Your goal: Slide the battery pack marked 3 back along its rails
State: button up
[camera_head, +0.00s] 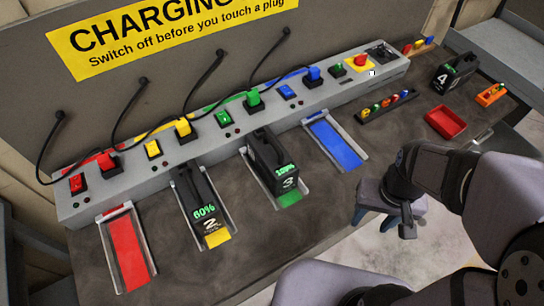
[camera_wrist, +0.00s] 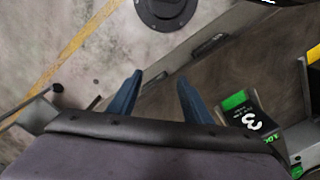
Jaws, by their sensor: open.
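The battery pack marked 3 (camera_head: 267,158) is black with a handle and a green charge readout. It stands in the rails of the green lane (camera_head: 290,199), with bare green showing at the lane's front end. In the wrist view the pack (camera_wrist: 257,121) is at the lower right, partly hidden by my gripper's body. My gripper (camera_head: 376,221) hangs in front of the bench edge, to the right of pack 3 and apart from it. In the wrist view its two blue fingers (camera_wrist: 158,80) are spread with nothing between them.
Pack 2 (camera_head: 192,195) stands in the yellow lane; the red lane (camera_head: 127,250) and blue lane (camera_head: 337,145) are empty. Cables run to plugs on the grey charging strip (camera_head: 135,175) behind.

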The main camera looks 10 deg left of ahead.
dwell(0.4)
jog(key=o, duration=0.8)
jog(key=shift+w+a+r, duration=0.1)
jog(key=shift+w+r, duration=0.05)
jog(key=shift+o, duration=0.2)
notch_tip(320, 180, up, 6)
jog(key=n+p, duration=0.4)
jog(key=n, duration=0.5)
send_over(269, 147)
jog(key=shift+f, duration=0.2)
jog(key=shift+f+p, duration=1.35)
jog(key=shift+f, duration=2.3)
grip_shut()
